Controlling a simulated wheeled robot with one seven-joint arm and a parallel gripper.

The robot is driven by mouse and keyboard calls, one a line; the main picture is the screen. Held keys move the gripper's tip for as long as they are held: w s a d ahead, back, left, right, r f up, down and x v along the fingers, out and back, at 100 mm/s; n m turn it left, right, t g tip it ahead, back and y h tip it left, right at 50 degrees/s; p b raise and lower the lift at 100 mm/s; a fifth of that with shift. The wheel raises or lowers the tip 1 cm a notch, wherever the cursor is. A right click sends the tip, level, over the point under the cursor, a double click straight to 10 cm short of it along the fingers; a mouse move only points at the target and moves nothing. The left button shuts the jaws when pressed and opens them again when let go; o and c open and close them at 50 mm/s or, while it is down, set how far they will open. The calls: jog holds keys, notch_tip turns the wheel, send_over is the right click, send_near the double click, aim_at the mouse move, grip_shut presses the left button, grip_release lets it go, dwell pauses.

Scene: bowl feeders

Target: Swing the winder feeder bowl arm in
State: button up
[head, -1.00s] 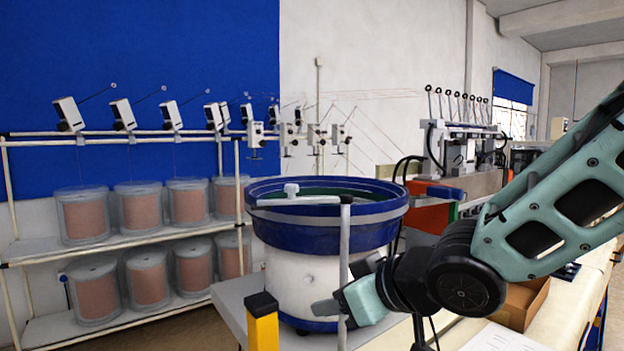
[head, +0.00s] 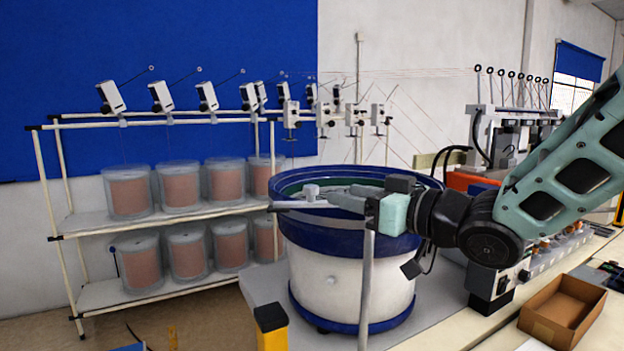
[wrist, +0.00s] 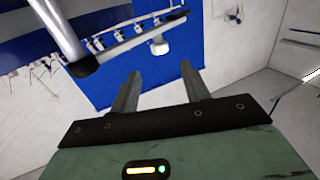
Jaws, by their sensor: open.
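The feeder bowl (head: 350,240) is blue-rimmed on a white drum and stands on the bench in the head view. Its swing arm is a grey bar (head: 290,205) with a pale knob (head: 311,191), on an upright post (head: 367,290) in front of the bowl. The bar lies across the near side of the rim, pointing left. My gripper (head: 338,198) is at rim height by the post top, fingers pointing left. In the wrist view, my gripper (wrist: 158,80) is open and empty between its fingers. The bar (wrist: 125,42) and knob (wrist: 159,47) show beyond the fingertips, apparently untouched.
A yellow post (head: 271,328) stands at the bench's front edge. A rack with wire spools (head: 145,192) is at the left. An open cardboard box (head: 560,312) lies on the bench at the right. Winding machinery (head: 515,130) stands behind.

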aim_at(317, 188)
jog(key=p+x, duration=0.3)
jog(key=x, duration=0.6)
jog(key=shift+w+a, duration=0.15)
jog(key=shift+a, duration=0.05)
grip_shut()
